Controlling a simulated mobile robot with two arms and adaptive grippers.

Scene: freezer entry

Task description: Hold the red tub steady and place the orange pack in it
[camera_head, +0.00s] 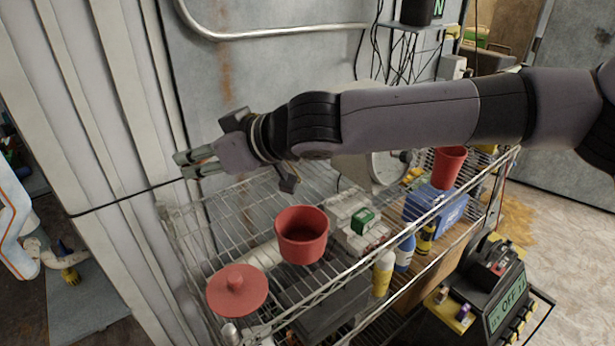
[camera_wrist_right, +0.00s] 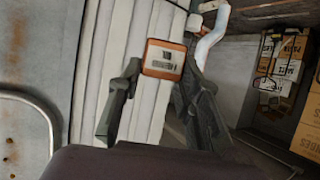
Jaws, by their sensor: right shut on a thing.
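The red tub (camera_head: 301,250) stands upright and open on the wire shelf, near the middle of the head view. No gripper touches it. My right arm reaches across from the right, above the shelf. My right gripper (camera_head: 194,163) is up and to the left of the tub, pointing left. It is shut on the orange pack, which shows in the right wrist view (camera_wrist_right: 165,59) between the fingertips, with a pale label on its face. In the head view the pack is mostly hidden by the fingers. My left gripper is not in view.
A round red lid (camera_head: 237,291) lies left of the tub on the wire shelf (camera_head: 258,190). A green-topped item (camera_head: 363,219), bottles (camera_head: 383,272), a blue box (camera_head: 440,207) and another red tub (camera_head: 448,167) stand to the right. A wall rail (camera_head: 270,32) runs behind.

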